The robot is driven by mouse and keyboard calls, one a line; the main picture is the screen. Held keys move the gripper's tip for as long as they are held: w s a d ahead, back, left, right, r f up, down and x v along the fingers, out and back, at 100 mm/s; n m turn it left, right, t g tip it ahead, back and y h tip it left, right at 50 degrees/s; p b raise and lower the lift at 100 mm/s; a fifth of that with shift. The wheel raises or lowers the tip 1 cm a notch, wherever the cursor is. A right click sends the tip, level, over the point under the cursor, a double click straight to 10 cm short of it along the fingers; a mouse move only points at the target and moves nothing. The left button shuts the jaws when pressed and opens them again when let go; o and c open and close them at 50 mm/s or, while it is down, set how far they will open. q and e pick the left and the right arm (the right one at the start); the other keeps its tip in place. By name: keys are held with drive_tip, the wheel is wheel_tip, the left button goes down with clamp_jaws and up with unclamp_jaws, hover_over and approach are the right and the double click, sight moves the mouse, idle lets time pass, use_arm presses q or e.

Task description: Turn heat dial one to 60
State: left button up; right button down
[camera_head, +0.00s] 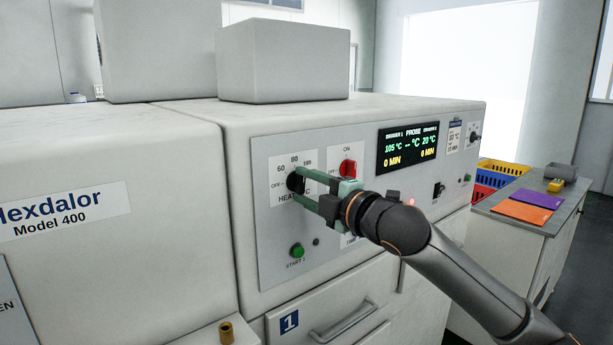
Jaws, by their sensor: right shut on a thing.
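The heat dial (294,182) is a black knob on the left of the grey control panel (263,250), with marks OFF, 60, 80 and a higher one around it. My right gripper (301,188) comes in from the right and is shut on the dial. Its green fingers cover part of the knob and the label under it, so I cannot tell where the dial points. The display (408,146) reads 105 °C on its left, 20 °C on its right, and 0 MIN under both. My left gripper is not in view.
A red switch (348,168) sits just right of the dial, close to my right gripper. A green start button (297,250) is below. A brass-coloured post (226,332) stands at the bottom. A side bench (500,217) with coloured sheets is at the right.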

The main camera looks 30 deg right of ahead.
drive_tip(key=n+p, duration=0.3)
drive_tip(key=n, duration=0.1)
drive_tip(key=shift+n, duration=0.3)
drive_tip(key=n+p, duration=0.3)
drive_tip(key=shift+f, duration=0.1)
drive_tip(key=shift+f+n+p, duration=0.15)
drive_tip(key=shift+n+p, duration=0.5)
drive_tip(key=shift+n, duration=0.45)
drive_tip(key=shift+c, duration=1.4)
unclamp_jaws()
